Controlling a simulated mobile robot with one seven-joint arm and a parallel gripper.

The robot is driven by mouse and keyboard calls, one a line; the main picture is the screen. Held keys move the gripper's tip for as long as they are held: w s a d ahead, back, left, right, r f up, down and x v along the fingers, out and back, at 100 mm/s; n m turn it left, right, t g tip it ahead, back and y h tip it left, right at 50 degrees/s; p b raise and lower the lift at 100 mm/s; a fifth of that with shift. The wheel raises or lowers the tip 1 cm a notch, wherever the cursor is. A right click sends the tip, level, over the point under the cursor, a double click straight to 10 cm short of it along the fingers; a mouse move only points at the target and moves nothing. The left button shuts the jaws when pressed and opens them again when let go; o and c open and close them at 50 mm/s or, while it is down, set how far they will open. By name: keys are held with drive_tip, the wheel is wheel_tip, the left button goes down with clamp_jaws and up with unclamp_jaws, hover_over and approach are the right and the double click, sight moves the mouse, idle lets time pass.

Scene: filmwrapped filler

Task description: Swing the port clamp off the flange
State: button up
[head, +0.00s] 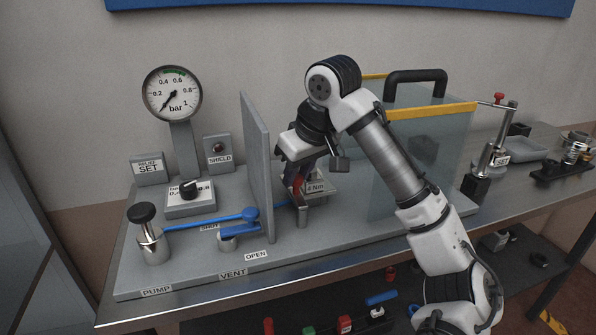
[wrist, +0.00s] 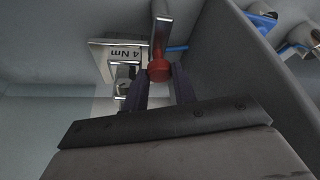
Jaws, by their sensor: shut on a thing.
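My gripper (head: 296,184) reaches down behind the grey upright panel, beside a block labelled 4 Nm (head: 316,188). In the wrist view the two dark fingers of my gripper (wrist: 159,78) are closed about a red knob (wrist: 158,70), which looks like the port clamp's handle end. The flange cannot be clearly made out; the fingers and knob hide part of this spot.
The grey panel (head: 257,165) stands close to the left of my gripper. A clear shield with a yellow edge (head: 432,111) and black handle (head: 415,77) stands right. Left are the gauge (head: 172,94), pump (head: 150,240) and blue vent lever (head: 240,231).

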drive_tip(key=shift+a+r+p, duration=0.1)
drive_tip(key=shift+p, duration=0.2)
drive_tip(key=n+p, duration=0.1)
drive_tip(key=p, duration=0.1)
drive_tip(key=n+g+y+p, duration=0.1)
drive_tip(key=n+p, duration=0.1)
drive_tip(key=shift+s+a+r+n, duration=0.2)
drive_tip(key=shift+a+n, duration=0.1)
drive_tip(key=shift+a, duration=0.1)
drive_tip(key=shift+s+a+f+n+g+h+p, duration=0.15)
drive_tip(key=shift+s+n+g+p, duration=0.55)
drive_tip(key=shift+n+p, duration=1.7)
drive_tip(key=shift+s+a+n+g+h+p, duration=0.1)
drive_tip(key=shift+s+a+n+g+p, duration=0.2)
drive_tip(key=shift+n+g+p, duration=1.4)
drive_tip(key=shift+s+a+f+n+g+h+p, duration=0.15)
drive_tip(key=shift+s+n+p, duration=0.45)
drive_tip(key=shift+n+p, duration=2.45)
drive_tip(key=o, duration=0.7)
